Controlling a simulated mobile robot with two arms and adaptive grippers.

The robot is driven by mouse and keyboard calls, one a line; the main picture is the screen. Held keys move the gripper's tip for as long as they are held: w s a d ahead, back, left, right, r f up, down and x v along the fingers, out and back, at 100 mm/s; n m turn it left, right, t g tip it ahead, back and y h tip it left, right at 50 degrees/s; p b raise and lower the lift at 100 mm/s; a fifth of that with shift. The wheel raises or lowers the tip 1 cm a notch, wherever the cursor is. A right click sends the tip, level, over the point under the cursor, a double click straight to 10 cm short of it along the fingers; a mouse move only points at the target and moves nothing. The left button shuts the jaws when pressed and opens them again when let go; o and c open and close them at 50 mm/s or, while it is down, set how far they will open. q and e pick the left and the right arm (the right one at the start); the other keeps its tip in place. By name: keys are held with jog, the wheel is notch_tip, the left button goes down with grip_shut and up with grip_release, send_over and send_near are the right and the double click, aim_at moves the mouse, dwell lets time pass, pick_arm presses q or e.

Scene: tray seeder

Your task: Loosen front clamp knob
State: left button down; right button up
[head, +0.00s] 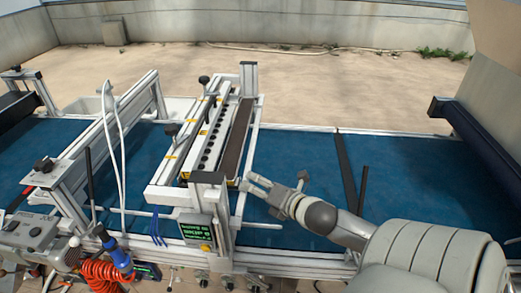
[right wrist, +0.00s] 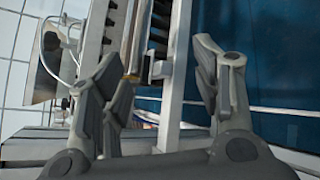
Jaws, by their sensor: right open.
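The seeder unit (head: 154,190) stands across the blue belt in the middle of the head view, with a row of dark holes along its light bar. A black knob (head: 171,130) sits on its left side, and another black knob (head: 204,79) is farther back. I cannot tell for sure which is the front clamp knob. My right gripper (head: 255,182) is open and empty, just right of the unit's front end and apart from both knobs. In the right wrist view its spread fingers (right wrist: 160,90) frame part of the metal frame behind. My left gripper is out of view.
A black post block (head: 207,178) and a control box with a green display (head: 196,229) stand at the unit's front. White cables (head: 117,130) hang at the left. An orange coiled hose (head: 100,272) lies front left. The blue belt (head: 295,155) right of the unit is largely clear.

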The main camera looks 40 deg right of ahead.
jog(key=shift+s+d, duration=0.1)
jog(key=n+t+y+b, duration=0.5)
jog(key=n+y, duration=0.4)
jog(key=n, duration=0.3)
send_near(170, 126)
jog(key=s+d+r, duration=0.3)
jog(key=s, duration=0.1)
jog(key=w+a+n+g, duration=0.1)
jog(key=w+a, duration=0.1)
jog(key=w, duration=0.2)
jog(key=w+a+n+g+p, duration=0.1)
jog(key=w+n, duration=0.1)
jog(key=w, duration=0.1)
jog(key=w+a+n+g+y+p, duration=0.1)
jog(key=w+a+n, duration=0.1)
jog(key=w, duration=0.2)
jog(key=shift+w+a+f+g, duration=0.3)
jog(key=shift+a+g, duration=0.05)
jog(key=shift+g, duration=0.05)
jog(key=shift+w+a+f+n, duration=0.15)
jog(key=shift+w+a+n, duration=0.25)
jog(key=shift+w, duration=0.3)
